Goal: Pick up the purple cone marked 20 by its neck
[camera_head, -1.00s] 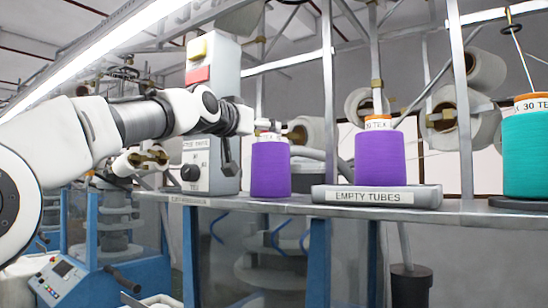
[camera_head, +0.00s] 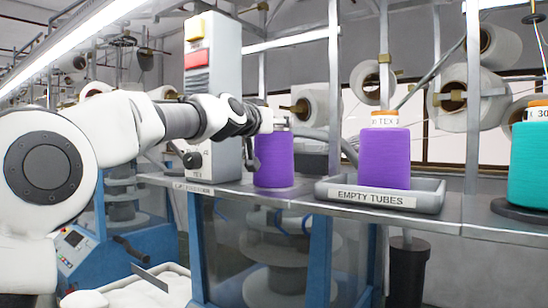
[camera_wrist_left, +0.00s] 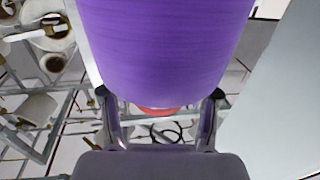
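A purple cone (camera_head: 273,160) stands upright on the shelf, left of the grey tray. My left gripper (camera_head: 272,122) is at its top and hides most of its neck, so I cannot read its marking. In the left wrist view the purple cone (camera_wrist_left: 165,45) fills the upper middle. The two fingers (camera_wrist_left: 160,115) are apart below its edge, with a red-orange part of the cone showing between them and room on both sides. A second purple cone (camera_head: 385,158) with an orange-topped neck stands in the tray; its label is only partly readable. My right gripper is not in view.
The grey tray (camera_head: 368,198) labelled EMPTY TUBES stands on the shelf (camera_head: 300,196). A teal cone (camera_head: 529,165) stands at the far right. A tall white box (camera_head: 213,85) with yellow and red parts stands close behind my left arm. Upright metal posts rise behind the shelf.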

